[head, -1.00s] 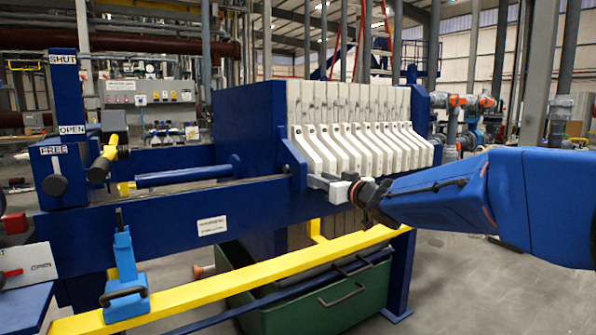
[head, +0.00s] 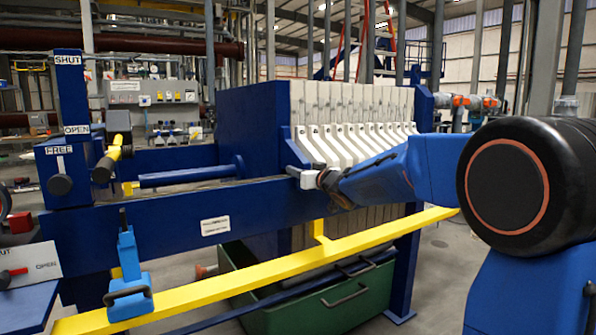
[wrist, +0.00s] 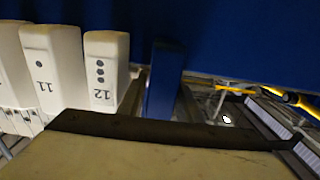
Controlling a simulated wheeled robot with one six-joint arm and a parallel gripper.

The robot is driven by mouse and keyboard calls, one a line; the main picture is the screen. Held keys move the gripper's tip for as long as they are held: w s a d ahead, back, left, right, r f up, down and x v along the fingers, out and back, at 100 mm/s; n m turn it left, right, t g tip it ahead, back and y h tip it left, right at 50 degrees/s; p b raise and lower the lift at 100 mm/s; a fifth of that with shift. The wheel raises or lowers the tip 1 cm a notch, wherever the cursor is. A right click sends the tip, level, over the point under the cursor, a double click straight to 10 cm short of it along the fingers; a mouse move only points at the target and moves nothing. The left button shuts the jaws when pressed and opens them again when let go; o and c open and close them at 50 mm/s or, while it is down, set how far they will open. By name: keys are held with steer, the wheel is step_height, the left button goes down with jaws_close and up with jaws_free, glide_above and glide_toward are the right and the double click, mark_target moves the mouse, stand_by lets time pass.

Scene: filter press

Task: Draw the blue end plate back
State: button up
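The blue end plate (head: 250,130) is the tall blue block at the left end of the pale plate pack (head: 355,115) in the head view. It stands against the pack, with no clear gap. A blue lug stands by its lower right side. My gripper (head: 304,177) is low at that corner, close to the lug and the rail. In the wrist view, the blue end plate (wrist: 220,35) fills the top, and a blue upright piece (wrist: 162,80) stands beside white handle 12 (wrist: 105,70). Finger opening and contact are unclear.
White plate handles (head: 345,145) run in a row under my arm's far side. A blue side rail (head: 180,220) and a yellow bar (head: 250,277) cross in front. A green bin (head: 330,305) sits below. A blue rod (head: 190,178) lies left of the end plate.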

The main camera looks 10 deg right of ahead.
steer(key=shift+w+a, duration=0.1)
steer(key=shift+w, duration=0.2)
jaws_close()
steer(key=shift+a, duration=0.1)
